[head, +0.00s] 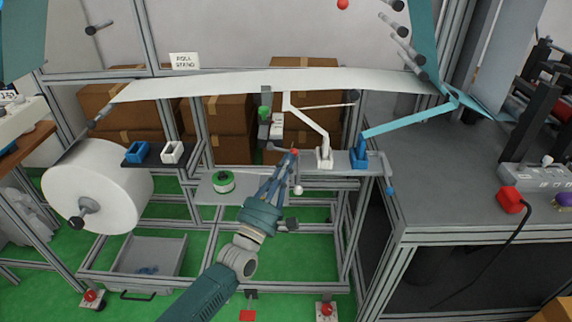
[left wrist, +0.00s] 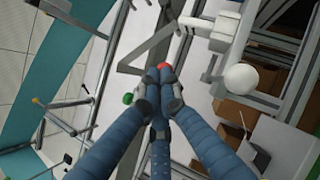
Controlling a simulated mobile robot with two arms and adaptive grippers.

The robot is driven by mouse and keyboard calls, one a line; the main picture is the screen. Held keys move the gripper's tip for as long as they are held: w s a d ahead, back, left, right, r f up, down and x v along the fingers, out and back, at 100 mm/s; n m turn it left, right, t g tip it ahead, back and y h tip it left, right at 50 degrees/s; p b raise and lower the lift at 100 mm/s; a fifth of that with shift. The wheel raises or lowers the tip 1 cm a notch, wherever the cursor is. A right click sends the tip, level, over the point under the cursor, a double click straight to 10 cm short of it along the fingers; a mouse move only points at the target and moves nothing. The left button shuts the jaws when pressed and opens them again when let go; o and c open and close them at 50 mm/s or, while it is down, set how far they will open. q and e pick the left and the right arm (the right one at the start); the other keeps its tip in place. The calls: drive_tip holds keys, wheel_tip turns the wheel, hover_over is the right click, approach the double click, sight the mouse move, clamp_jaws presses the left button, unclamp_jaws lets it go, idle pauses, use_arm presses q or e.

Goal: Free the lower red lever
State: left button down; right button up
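The lower red lever shows as a small red ball knob (head: 294,152) at the front of the roll stand, below the white web. My left gripper (head: 291,157) reaches up to it from below, with its blue fingers drawn together at the knob. In the left wrist view the fingertips (left wrist: 161,76) meet closely and the red knob (left wrist: 164,66) shows just past them, partly covered. The gripper looks shut on it. The lever's shaft is mostly hidden by the fingers. Another red ball (head: 343,4) is at the top edge. My right gripper is not in view.
A white web (head: 230,84) spans above the fingers. A white ball (head: 298,190) hangs close to the right of my left gripper, and a white bracket (head: 324,157) stands nearby. A large white roll (head: 105,185) is farther left.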

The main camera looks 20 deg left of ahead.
use_arm(q)
drive_tip(key=v, duration=1.2)
wheel_tip(320, 180, down, 19)
drive_tip(key=s+m+g+y, duration=0.1)
drive_tip(key=m+g, duration=0.4)
drive_tip(key=m, duration=0.2)
drive_tip(key=s+a+f+m+g+y, duration=0.1)
drive_tip(key=s+f+m+g, duration=0.4)
drive_tip(key=f, duration=0.6)
drive_tip(key=s+a+f+m+g, duration=0.1)
drive_tip(key=s+f+m+g, duration=0.15)
drive_tip(key=s+f, duration=0.7)
drive_tip(key=s+f+m+g, duration=0.3)
drive_tip(key=s+f, duration=0.4)
drive_tip(key=s, duration=0.3)
drive_tip(key=s+f+m+g+y, duration=0.1)
drive_tip(key=s+f+m+g, duration=0.2)
drive_tip(key=s, duration=0.8)
drive_tip(key=s+f+m+g+y, duration=0.1)
drive_tip(key=s+f+m+g, duration=0.2)
drive_tip(key=s+f+m, duration=0.3)
drive_tip(key=s+f, duration=0.4)
drive_tip(key=f, duration=0.1)
drive_tip(key=shift+s+a, duration=0.2)
drive_tip(key=shift+s, duration=0.2)
drive_tip(key=shift+w+f, duration=0.1)
